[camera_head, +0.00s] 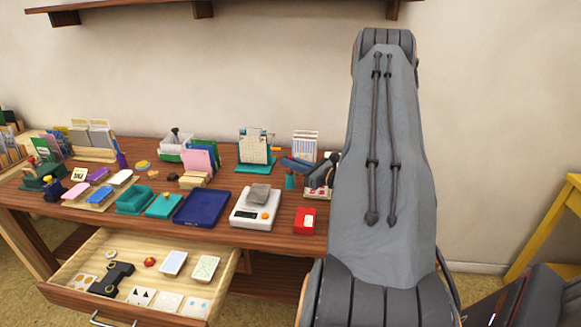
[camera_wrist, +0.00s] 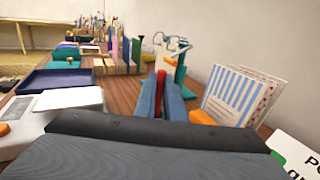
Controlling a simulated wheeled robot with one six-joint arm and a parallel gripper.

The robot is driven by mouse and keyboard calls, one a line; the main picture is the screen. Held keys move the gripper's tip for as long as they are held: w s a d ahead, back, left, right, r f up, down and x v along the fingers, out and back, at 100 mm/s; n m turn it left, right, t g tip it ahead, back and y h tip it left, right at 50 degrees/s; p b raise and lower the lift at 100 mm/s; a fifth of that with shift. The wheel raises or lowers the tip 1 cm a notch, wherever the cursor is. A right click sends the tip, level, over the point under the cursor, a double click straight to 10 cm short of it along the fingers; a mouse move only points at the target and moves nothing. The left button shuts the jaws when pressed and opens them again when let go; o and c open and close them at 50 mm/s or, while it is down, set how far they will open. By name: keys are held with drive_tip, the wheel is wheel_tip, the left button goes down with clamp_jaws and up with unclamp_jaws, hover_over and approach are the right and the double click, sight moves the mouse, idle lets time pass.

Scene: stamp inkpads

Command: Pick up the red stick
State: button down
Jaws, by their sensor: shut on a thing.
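In the wrist view, my gripper (camera_wrist: 160,82) reaches forward over the wooden table with its two blue-grey fingers close together. A narrow red stick (camera_wrist: 160,90) stands between the fingers, and they are shut on it. Its lower part is hidden by the fingers and the wrist. I cannot tell whether it touches the table. In the head view my arm covers the right end of the table, and I cannot make out the red stick there.
Striped cards (camera_wrist: 238,97) stand close right of my gripper, with a teal stand (camera_wrist: 180,72) just beyond it. A white scale (camera_head: 250,221) and a blue tray (camera_head: 182,209) lie to the left. An open drawer (camera_head: 236,262) juts out below the table's front edge.

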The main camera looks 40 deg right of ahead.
drive_tip(key=shift+r+b, duration=0.85)
drive_tip(key=shift+r, duration=4.1)
